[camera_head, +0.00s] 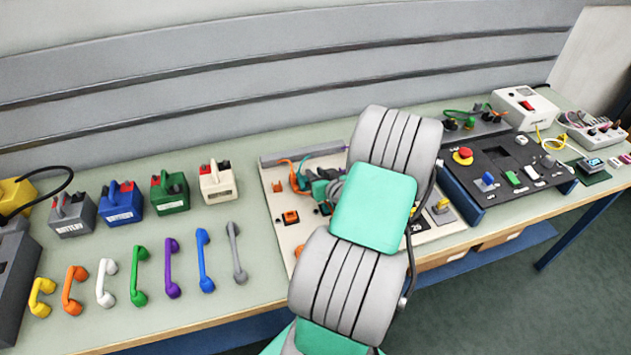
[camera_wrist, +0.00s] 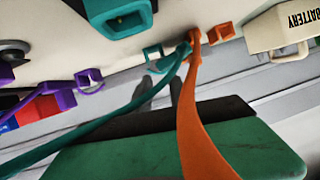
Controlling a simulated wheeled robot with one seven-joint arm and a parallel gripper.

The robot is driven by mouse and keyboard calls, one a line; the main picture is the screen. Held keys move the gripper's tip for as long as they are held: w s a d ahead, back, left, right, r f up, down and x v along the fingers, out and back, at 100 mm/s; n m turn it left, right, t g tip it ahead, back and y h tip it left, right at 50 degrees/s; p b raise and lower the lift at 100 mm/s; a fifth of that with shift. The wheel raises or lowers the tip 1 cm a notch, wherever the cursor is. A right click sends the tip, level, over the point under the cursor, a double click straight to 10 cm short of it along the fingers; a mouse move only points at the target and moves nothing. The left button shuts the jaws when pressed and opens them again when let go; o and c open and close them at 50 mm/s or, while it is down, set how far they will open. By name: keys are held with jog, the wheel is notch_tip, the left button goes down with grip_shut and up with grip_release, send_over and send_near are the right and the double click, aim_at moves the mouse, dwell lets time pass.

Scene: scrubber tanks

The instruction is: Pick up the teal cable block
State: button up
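A teal block (camera_wrist: 112,22) with a dark recess shows at the top of the wrist view, cut by the frame edge. A teal cable (camera_wrist: 130,105) runs up to a small teal end piece (camera_wrist: 153,55), close to an orange cable (camera_wrist: 197,110). I cannot tell which teal piece is the cable block. In the head view a teal piece (camera_head: 302,178) lies on the pale panel, left of my arm. My gripper (camera_wrist: 160,82) shows two dark fingers with a gap between them, pointing toward the teal end piece. The cables cross in front of it. In the head view my arm hides it.
The pale panel (camera_head: 283,203) also holds orange sockets (camera_head: 291,217). Several batteries (camera_head: 122,203) and coloured handles (camera_head: 138,275) stand to the left. A dark panel (camera_head: 505,170) with a red button is to the right. A purple cable (camera_wrist: 62,98) lies left in the wrist view.

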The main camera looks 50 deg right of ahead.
jog(key=shift+o, duration=1.4)
jog(key=b+v, duration=0.2)
jog(key=v, duration=0.5)
jog(key=shift+a+r, duration=0.1)
jog(key=shift+r, duration=0.05)
jog(key=shift+s+a, duration=0.1)
jog(key=shift+s, duration=0.15)
jog(key=shift+c, duration=0.7)
jog(key=f+m+b, duration=0.1)
jog(key=m, duration=0.1)
jog(key=s+f+m+t+y+b, duration=0.1)
jog(key=m, duration=0.1)
jog(key=shift+s+f, duration=0.2)
jog(key=shift+f, duration=0.2)
jog(key=shift+c, duration=0.9)
jog(key=shift+s+f+m+t+y, duration=0.1)
jog(key=shift+m+t+y, duration=0.25)
jog(key=shift+m, duration=0.45)
jog(key=x, duration=0.2)
jog(key=p+x, duration=0.1)
jog(key=x, duration=0.2)
jog(key=p+x, duration=0.1)
jog(key=x, duration=0.1)
jog(key=shift+w+r, duration=0.3)
jog(key=shift+w, duration=0.1)
